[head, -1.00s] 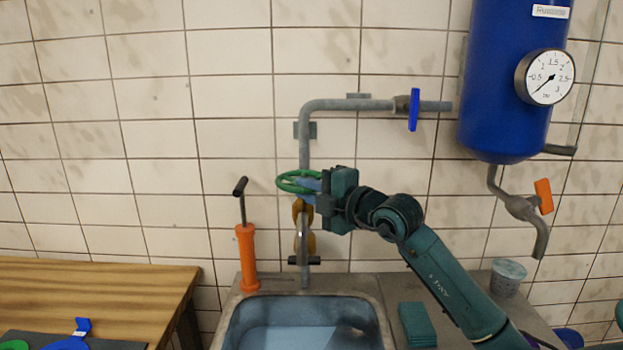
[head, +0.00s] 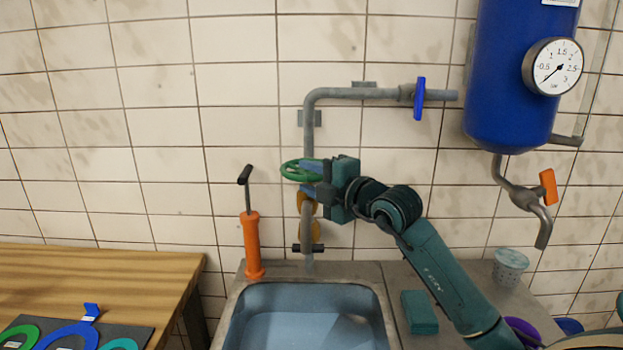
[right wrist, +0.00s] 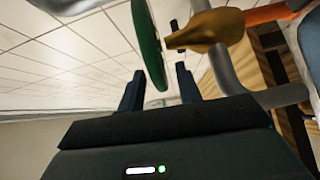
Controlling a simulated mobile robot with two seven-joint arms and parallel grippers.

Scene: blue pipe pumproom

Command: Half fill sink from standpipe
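The grey standpipe (head: 310,133) rises behind the sink (head: 235,325) against the wall. It carries a green handwheel (head: 292,171) on a brass valve body (head: 315,230). A pale blue surface that looks like water shows inside the sink; its depth is unclear. My right gripper (head: 313,178) is at the wheel, its two blue fingers apart. In the right wrist view, the green wheel rim (right wrist: 151,45) stands between the spread fingers, nearer the right one; contact is unclear. My left gripper is not in view.
A blue-handled valve (head: 419,98) sits on the upper pipe. A blue tank (head: 510,85) with a gauge hangs at the right. An orange hand pump (head: 252,245) stands left of the sink, a teal block (head: 419,312) and grey cup (head: 510,266) right of it. A wooden table (head: 95,280) is at left.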

